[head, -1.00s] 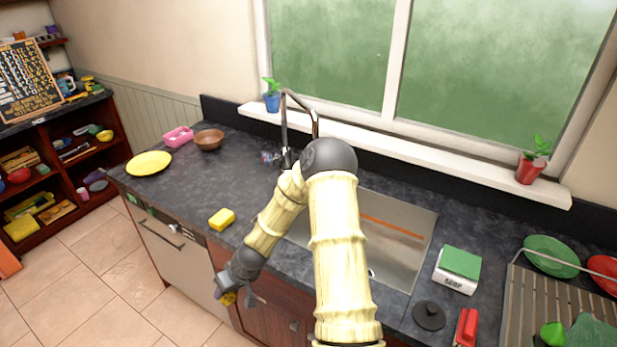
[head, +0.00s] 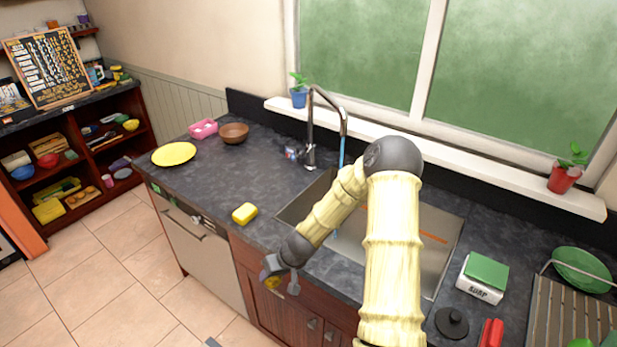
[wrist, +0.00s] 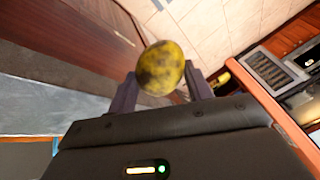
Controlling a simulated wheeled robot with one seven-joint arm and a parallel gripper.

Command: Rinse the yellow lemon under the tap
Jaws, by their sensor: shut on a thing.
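The yellow lemon (wrist: 160,66) has dark blotches and sits between the fingers of my gripper (wrist: 162,88) in the wrist view. In the head view my gripper (head: 268,276) is low at the counter's front, before the cabinet fronts and outside the sink. Only a bit of the lemon (head: 272,284) shows there. The tap (head: 311,125) stands behind the sink (head: 440,252), and a blue stream of water (head: 341,152) falls from its spout. My arm hides part of the sink and the lower stream.
A yellow plate (head: 174,153), brown bowl (head: 234,133) and pink container (head: 203,128) stand farther left. A soap box (head: 482,280) and dark round lid (head: 452,322) are right of the sink.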

